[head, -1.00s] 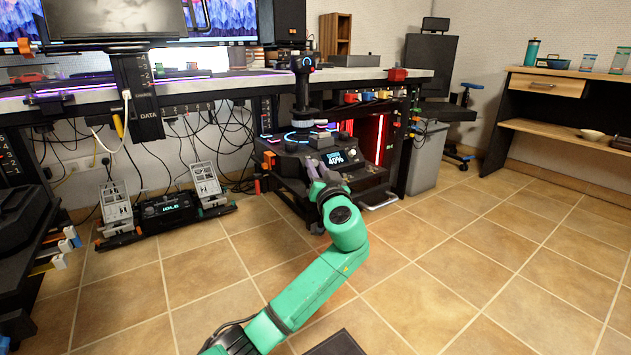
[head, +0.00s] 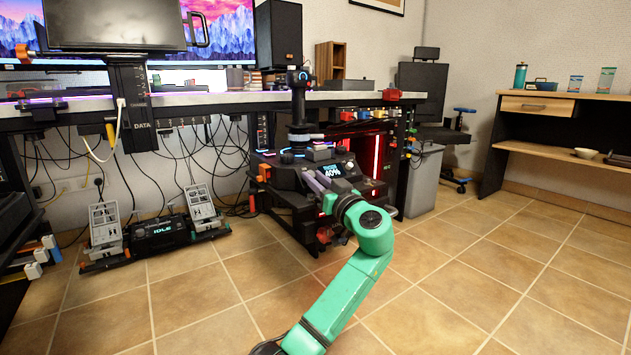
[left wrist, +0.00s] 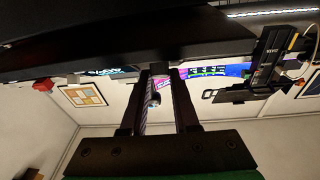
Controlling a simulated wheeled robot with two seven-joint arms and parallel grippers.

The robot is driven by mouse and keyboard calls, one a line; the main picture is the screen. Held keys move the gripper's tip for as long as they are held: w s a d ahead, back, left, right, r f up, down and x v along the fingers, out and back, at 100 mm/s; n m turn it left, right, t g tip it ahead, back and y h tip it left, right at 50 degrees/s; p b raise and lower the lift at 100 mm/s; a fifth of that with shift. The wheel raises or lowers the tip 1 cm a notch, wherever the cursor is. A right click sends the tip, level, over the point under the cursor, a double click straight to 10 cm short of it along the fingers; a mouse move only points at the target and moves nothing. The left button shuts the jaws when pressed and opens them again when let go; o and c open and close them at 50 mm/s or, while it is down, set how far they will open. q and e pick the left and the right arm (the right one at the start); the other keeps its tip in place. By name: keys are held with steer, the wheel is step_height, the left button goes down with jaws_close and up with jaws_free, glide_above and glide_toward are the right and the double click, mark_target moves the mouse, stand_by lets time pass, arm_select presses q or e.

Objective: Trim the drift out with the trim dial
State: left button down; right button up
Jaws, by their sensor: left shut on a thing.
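The black flight-stick console (head: 290,200) stands under the desk, with its upright stick (head: 298,100) and a blue-lit ring at the stick's base. Its small screen (head: 331,171) reads 40%; the word above is too small to read surely. My left gripper (head: 316,183) is at the console's front face, just left of and below the screen. It is shut on a small dark part, which I take for the trim dial; the fingers and wrist mostly hide it. In the left wrist view the fingers (left wrist: 160,76) close against the console's dark edge. My right gripper is out of view.
A pedal unit (head: 165,232) showing IDLE sits on the floor at left, with hanging cables behind it. A red-lit computer case (head: 376,157) and a grey bin (head: 424,183) stand right of the console. The tiled floor (head: 480,270) at right is free.

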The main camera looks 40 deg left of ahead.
arm_select(q)
steer(key=c, duration=0.7)
jaws_free()
steer(key=shift+o, duration=0.2)
steer(key=p+v, duration=0.5)
steer(key=v, duration=0.9)
steer(key=shift+d, duration=0.3)
